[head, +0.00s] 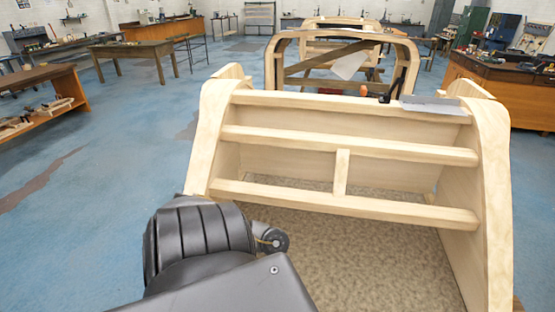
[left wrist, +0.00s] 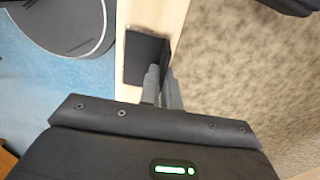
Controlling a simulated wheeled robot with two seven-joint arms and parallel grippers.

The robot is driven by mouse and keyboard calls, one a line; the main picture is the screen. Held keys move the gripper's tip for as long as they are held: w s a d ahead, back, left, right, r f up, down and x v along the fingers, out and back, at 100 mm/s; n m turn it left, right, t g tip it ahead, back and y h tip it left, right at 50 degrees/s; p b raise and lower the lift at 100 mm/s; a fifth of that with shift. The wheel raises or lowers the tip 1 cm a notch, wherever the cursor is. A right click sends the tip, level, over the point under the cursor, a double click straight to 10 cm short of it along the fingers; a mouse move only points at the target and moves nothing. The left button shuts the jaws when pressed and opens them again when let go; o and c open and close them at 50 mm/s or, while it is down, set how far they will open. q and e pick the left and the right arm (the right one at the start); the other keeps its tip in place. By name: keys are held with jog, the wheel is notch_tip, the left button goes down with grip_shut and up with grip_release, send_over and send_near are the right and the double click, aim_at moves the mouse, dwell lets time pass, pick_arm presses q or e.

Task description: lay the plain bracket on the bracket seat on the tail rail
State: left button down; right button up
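A dark angled bracket (left wrist: 142,60) shows in the left wrist view over a pale wooden rail (left wrist: 134,12). It has a flat plate over the wood and an upright flange at its right edge. My left gripper (left wrist: 162,76) has its narrow grey fingers close together at the flange, one on each side, shut on the bracket. I cannot tell whether the plate touches the wood. No separate bracket seat can be made out. In the head view my black left arm hides the left gripper and the bracket. My right gripper is not in view.
A wooden bodyframe (head: 345,148) with curved side posts and cross rails fills the middle of the head view. A grey metal sheet (head: 433,106) and an orange-and-black clamp (head: 378,95) are on its far rail. Open blue floor (head: 110,180) lies to the left.

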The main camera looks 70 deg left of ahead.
pick_arm(q)
jog(key=c, duration=1.5)
grip_release()
jog(key=shift+c, duration=0.2)
notch_tip(320, 180, up, 11)
jog(key=p, duration=0.3)
jog(key=shift+d+f, duration=0.15)
